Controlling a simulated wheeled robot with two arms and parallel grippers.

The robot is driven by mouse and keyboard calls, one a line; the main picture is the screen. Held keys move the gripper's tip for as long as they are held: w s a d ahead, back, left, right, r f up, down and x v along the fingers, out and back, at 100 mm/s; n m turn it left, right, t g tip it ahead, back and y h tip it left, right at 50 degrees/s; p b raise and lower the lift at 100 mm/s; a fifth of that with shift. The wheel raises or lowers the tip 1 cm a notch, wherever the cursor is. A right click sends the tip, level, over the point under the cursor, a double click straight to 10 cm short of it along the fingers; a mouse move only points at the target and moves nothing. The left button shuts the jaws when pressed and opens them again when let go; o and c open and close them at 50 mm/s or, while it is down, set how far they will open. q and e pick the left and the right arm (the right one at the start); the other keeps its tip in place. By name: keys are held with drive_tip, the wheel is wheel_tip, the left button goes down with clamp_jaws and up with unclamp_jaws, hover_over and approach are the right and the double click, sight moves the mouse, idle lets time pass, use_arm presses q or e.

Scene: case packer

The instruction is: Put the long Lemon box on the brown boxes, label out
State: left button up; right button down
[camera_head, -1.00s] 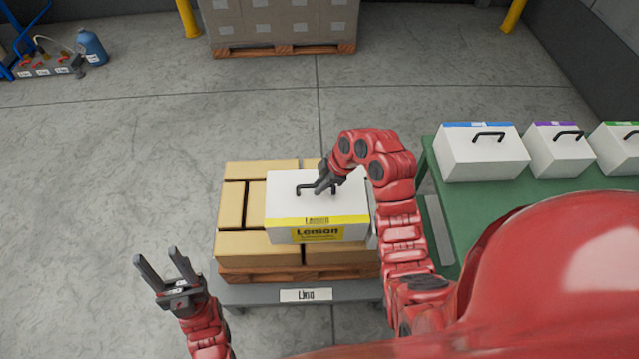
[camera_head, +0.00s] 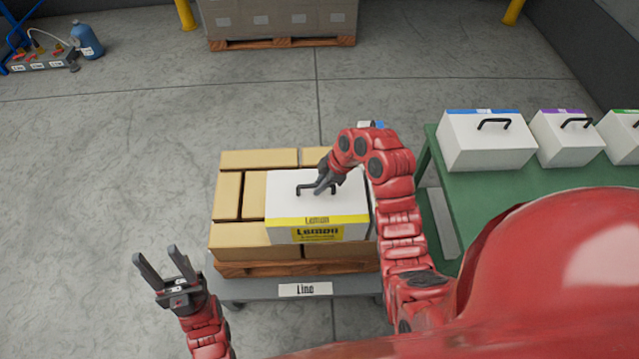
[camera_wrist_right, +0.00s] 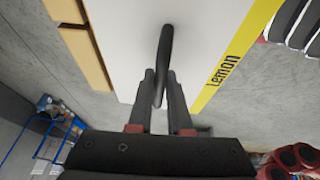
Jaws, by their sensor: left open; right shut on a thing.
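The long Lemon box (camera_head: 290,205) is white with a yellow Lemon label and a black handle on top. It is over the right part of the brown boxes (camera_head: 235,237), label facing the near side; I cannot tell whether it touches them. My right gripper (camera_head: 322,187) is shut on the box's handle. The right wrist view shows the gripper (camera_wrist_right: 160,95) around the handle (camera_wrist_right: 164,50) and the Lemon strip (camera_wrist_right: 225,70). My left gripper (camera_head: 165,265) is open and empty, left of the brown boxes.
The brown boxes lie on a wooden pallet (camera_head: 262,270) on a grey cart with a Line sign (camera_head: 305,290). A green table (camera_head: 500,192) at right holds white boxes with handles, one with a blue strip (camera_head: 485,150). A loaded pallet (camera_head: 280,42) stands at the back.

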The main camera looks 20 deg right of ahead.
drive_tip(key=shift+f+b, duration=0.25)
drive_tip(key=shift+b, duration=0.05)
idle(0.5)
drive_tip(key=c, duration=0.8)
unclamp_jaws()
drive_tip(key=shift+o, duration=0.2)
